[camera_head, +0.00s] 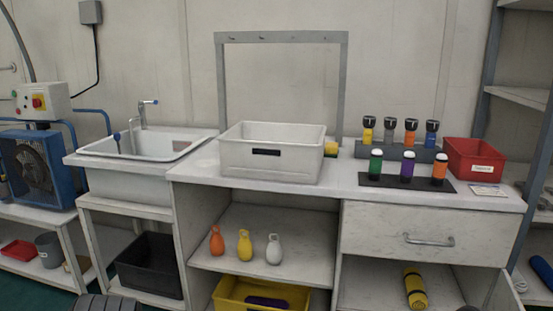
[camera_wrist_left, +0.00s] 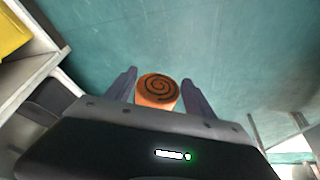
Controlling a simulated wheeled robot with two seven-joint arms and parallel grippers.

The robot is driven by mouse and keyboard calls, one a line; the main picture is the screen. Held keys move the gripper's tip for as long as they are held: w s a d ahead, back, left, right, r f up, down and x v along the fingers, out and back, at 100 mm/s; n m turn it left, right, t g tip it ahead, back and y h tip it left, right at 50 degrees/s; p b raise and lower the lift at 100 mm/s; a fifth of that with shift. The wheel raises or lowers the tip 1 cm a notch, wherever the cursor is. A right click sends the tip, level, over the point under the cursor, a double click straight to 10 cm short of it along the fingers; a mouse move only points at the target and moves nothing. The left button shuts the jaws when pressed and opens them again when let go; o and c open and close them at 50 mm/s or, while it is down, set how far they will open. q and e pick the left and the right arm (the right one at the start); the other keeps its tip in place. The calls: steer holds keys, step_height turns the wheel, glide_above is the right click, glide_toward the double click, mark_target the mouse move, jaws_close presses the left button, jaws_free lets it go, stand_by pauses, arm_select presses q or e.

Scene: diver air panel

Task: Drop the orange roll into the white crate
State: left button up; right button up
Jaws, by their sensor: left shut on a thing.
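The white crate (camera_head: 240,160) stands upright on the counter, left of centre in the head view, with its open top facing up. My left gripper (camera_wrist_left: 159,80) is shut on the orange roll (camera_wrist_left: 157,91). The roll's round end with a dark spiral shows between the two fingers in the left wrist view. Green floor lies behind it, well apart from the fingers. My right gripper is in neither view.
A sink (camera_head: 130,178) is left of the crate. A grey hook frame (camera_head: 220,75) rises behind it. Several bottles and a red bin (camera_head: 468,164) stand to the right. Below are a shelf with three small bottles, a yellow bin (camera_head: 235,303) and a yellow roll (camera_head: 415,288).

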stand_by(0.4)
arm_select(q)
steer(key=w+d+r+m+t+h, duration=0.1)
steer(key=w+d+r+m, duration=0.4)
steer(key=d+r, duration=0.6)
steer(key=w+d+r+m+t+h, duration=0.1)
steer(key=w+d+r+m, duration=0.4)
steer(key=d+r, duration=0.6)
step_height(320, 180, up, 3)
steer(key=shift+w+r+m+h, duration=0.1)
steer(key=shift+w+m+h, duration=0.4)
steer(key=shift+h, duration=0.4)
steer(key=shift+w, duration=0.1)
